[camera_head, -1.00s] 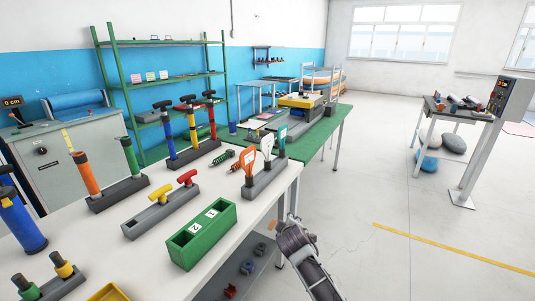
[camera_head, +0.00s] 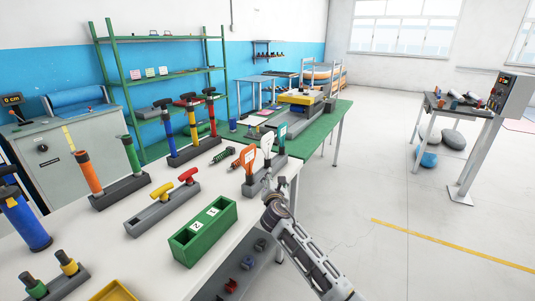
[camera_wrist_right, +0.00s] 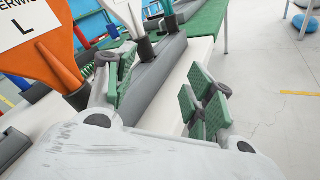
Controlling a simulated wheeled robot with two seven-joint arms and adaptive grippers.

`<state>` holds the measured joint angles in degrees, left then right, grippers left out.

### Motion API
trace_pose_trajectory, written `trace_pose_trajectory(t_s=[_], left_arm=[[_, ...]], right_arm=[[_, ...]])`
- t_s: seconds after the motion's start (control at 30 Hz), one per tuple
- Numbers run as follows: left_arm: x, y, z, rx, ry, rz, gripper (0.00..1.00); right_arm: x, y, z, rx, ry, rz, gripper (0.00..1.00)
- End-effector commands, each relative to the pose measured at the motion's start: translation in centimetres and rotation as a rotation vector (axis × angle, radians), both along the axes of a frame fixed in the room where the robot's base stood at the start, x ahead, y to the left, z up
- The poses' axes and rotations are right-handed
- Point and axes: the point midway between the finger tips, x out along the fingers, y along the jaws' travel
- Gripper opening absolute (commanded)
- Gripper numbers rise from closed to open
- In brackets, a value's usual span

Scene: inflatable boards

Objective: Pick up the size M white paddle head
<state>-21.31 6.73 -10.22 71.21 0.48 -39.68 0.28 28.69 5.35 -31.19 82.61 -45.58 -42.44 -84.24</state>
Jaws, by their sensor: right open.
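The white paddle head (camera_head: 267,145) stands upright in the middle of a grey rack (camera_head: 255,188) at the table's right end. An orange paddle (camera_head: 248,160) is on its left and a teal one (camera_head: 282,135) on its right. In the right wrist view the white paddle (camera_wrist_right: 122,14) is cut off at the top, and the orange paddle's label (camera_wrist_right: 33,22) reads L. The white paddle's size mark is not legible. My right gripper (camera_head: 274,188) is open and empty, beside the rack at the table edge; its green-padded fingers (camera_wrist_right: 165,88) are apart. My left gripper is not in view.
A green box (camera_head: 203,232) with numbered labels and a grey holder with yellow and red T-handles (camera_head: 162,210) stand on the white table. Pump-like handles stand farther left. A green table (camera_head: 310,140) lies behind the rack.

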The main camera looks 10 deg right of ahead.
Motion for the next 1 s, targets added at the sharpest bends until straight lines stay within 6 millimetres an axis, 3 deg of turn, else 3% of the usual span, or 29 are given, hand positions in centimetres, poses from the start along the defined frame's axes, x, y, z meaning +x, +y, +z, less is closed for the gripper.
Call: trace_pose_trajectory(t_s=[0.43,1.0], left_arm=[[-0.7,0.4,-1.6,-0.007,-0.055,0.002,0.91],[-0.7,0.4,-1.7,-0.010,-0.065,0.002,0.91]], right_arm=[[0.8,1.8,0.4,-0.527,-0.037,0.097,0.54],[0.9,2.1,0.4,-0.603,-0.043,0.108,0.54]])
